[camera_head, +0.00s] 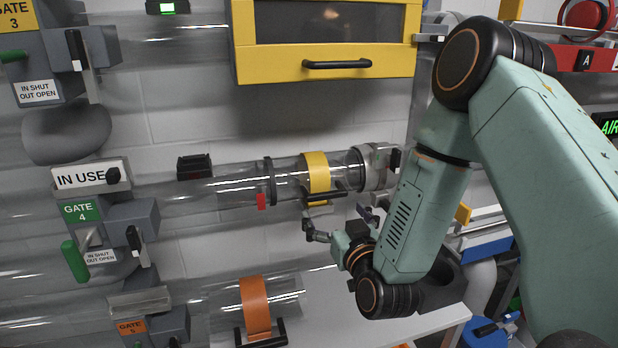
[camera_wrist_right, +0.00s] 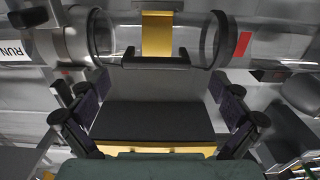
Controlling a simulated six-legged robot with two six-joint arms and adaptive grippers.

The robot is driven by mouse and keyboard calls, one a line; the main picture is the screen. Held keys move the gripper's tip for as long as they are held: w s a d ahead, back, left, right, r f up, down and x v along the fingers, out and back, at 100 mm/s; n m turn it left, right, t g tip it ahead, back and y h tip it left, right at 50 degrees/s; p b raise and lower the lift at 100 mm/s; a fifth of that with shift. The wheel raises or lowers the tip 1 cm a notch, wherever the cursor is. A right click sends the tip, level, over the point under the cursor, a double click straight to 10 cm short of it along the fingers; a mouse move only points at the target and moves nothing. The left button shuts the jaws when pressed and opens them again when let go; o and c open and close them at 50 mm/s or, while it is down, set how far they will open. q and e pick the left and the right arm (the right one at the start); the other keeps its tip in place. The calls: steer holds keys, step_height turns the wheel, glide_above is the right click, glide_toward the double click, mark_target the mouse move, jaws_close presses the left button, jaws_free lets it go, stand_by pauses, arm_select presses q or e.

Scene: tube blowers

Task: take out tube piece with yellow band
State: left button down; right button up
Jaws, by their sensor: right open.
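The clear tube piece with the yellow band (camera_head: 317,170) sits in line in the horizontal tube run, with a dark collar at its left and a grey coupling at its right. A dark bar handle (camera_head: 325,196) is on its front. My right gripper (camera_head: 337,222) is open and empty, just below and in front of this handle. In the right wrist view the yellow band (camera_wrist_right: 157,35) and handle (camera_wrist_right: 155,58) lie ahead of the open right gripper (camera_wrist_right: 150,95), roughly centred between its fingers and apart from them. My left gripper is not in view.
A yellow-framed cabinet (camera_head: 325,65) hangs above the tube. A clear piece with an orange band (camera_head: 255,308) lies below on the pale bench (camera_head: 350,312). The gate 4 box (camera_head: 125,225) with its green lever is at the left, under an IN USE sign (camera_head: 90,176).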

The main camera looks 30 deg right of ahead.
mark_target(329, 199)
steer(key=x, duration=0.3)
steer(key=b+x, duration=0.1)
steer(key=x, duration=0.1)
steer(key=shift+w+d+r, duration=0.15)
steer(key=shift+d, duration=0.3)
steer(key=shift+w, duration=0.65)
steer(key=shift+c, duration=0.3)
steer(key=shift+s, duration=0.1)
steer(key=shift+c, duration=0.8)
steer(key=c, duration=0.9)
steer(key=shift+c, duration=0.4)
steer(key=shift+r, duration=0.1)
